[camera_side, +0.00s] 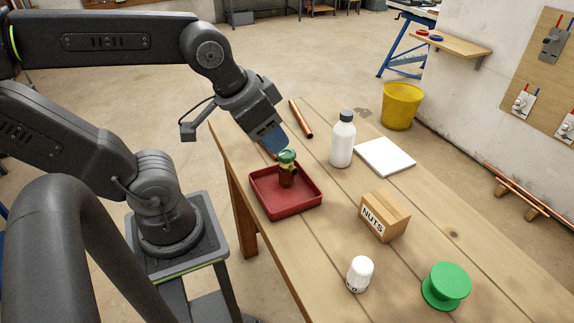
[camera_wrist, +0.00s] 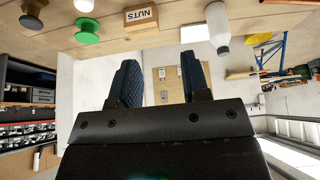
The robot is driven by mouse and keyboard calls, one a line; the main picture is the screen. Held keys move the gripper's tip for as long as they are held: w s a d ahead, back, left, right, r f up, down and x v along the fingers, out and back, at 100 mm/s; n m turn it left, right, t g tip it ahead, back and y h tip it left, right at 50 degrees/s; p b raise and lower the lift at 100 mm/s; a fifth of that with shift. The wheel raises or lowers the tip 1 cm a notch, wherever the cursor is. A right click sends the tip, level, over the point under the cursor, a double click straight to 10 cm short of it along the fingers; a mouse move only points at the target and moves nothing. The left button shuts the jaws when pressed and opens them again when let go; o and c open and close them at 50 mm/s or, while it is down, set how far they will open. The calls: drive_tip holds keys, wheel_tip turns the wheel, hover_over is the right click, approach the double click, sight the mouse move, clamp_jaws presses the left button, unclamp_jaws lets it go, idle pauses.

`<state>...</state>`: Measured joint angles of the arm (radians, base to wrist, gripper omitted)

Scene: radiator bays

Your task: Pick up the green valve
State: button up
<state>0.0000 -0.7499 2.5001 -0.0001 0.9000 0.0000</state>
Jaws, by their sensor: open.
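A small upright piece with a green top and a brown lower body, which looks like the green valve (camera_side: 287,157), stands in the red tray (camera_side: 310,202) in the side view. My gripper (camera_side: 275,144) is tilted down beside its green top, and the fingers overlap it in the picture, so I cannot tell whether they touch. In the wrist view, my gripper (camera_wrist: 158,80) shows two blue-padded fingers spread apart with nothing seen between them but the far wall. The green-topped piece is not seen there.
A white bottle (camera_side: 343,140), a white tile (camera_side: 385,157), a NUTS box (camera_side: 384,215), a white knob-like piece (camera_side: 360,274) and a green spool-like piece (camera_side: 446,286) stand on the bench. A copper pipe (camera_side: 301,118) lies behind the tray. Bare wood lies right of the tray.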

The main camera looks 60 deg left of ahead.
drive_tip(key=o, duration=0.6)
drive_tip(key=m+g+y, duration=0.4)
drive_tip(key=m+g, duration=0.2)
drive_tip(key=m, duration=0.9)
approach(288, 156)
drive_tip(key=shift+m+g, duration=0.3)
drive_tip(key=x, duration=0.8)
drive_tip(key=shift+w+d, duration=0.1)
drive_tip(key=shift+w, duration=0.05)
drive_tip(key=shift+w+x, duration=0.15)
drive_tip(key=shift+x, duration=1.1)
drive_tip(key=shift+w+x, duration=0.2)
drive_tip(key=shift+x, duration=1.1)
